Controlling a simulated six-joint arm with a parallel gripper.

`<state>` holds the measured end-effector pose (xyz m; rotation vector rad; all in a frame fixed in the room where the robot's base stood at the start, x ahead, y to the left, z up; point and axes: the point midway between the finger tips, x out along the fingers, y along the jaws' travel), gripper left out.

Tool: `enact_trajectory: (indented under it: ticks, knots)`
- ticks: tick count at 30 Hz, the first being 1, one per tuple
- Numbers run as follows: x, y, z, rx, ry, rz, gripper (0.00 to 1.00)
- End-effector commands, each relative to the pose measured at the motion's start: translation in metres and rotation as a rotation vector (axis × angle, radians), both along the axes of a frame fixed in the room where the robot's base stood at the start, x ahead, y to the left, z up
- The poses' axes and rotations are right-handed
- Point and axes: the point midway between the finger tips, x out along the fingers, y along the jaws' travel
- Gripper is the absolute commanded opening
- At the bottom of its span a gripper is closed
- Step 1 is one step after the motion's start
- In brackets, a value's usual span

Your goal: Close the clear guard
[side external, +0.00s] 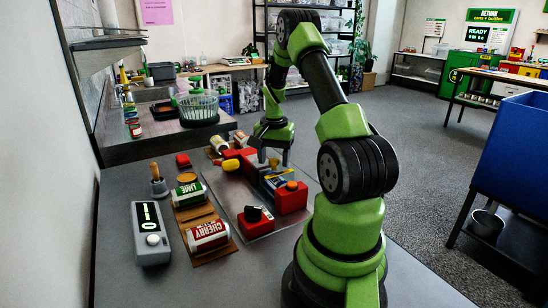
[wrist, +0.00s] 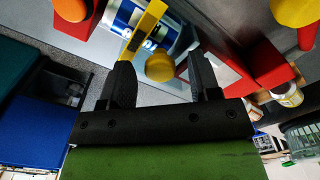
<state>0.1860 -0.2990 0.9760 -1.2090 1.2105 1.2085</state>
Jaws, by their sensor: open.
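A red machine (side external: 291,201) stands on a grey metal plate. A blue and white can (wrist: 130,14) lies in it, with a yellow bar (wrist: 146,27) across it and a yellow knob (wrist: 160,67) at the bar's near side. My gripper (side external: 275,157) is above the machine's far part. In the wrist view, my gripper (wrist: 163,77) has its two dark fingers apart, with the knob appearing between them. I cannot tell whether they touch it.
An orange button (wrist: 270,66) is on a red block beside the can. A Cherry can (side external: 208,236) and a Lime can (side external: 188,195) lie on brown trays at left, next to a grey box with a display (side external: 151,232). A blue bin (side external: 515,150) stands at right.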

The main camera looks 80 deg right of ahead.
Motion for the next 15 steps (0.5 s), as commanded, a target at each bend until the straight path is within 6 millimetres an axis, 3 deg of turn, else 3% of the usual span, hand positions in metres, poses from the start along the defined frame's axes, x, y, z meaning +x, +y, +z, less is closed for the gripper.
enact_trajectory:
  ticks: [6, 13, 15]
  knots:
    - [0.0, 0.0, -0.0001, 0.0, 0.0, 0.0, 0.55]
    - [0.0, -0.0001, 0.0002, -0.001, 0.0, 0.0, 0.02]
    - [0.0, -0.0001, 0.0002, -0.001, 0.0, 0.0, 0.0]
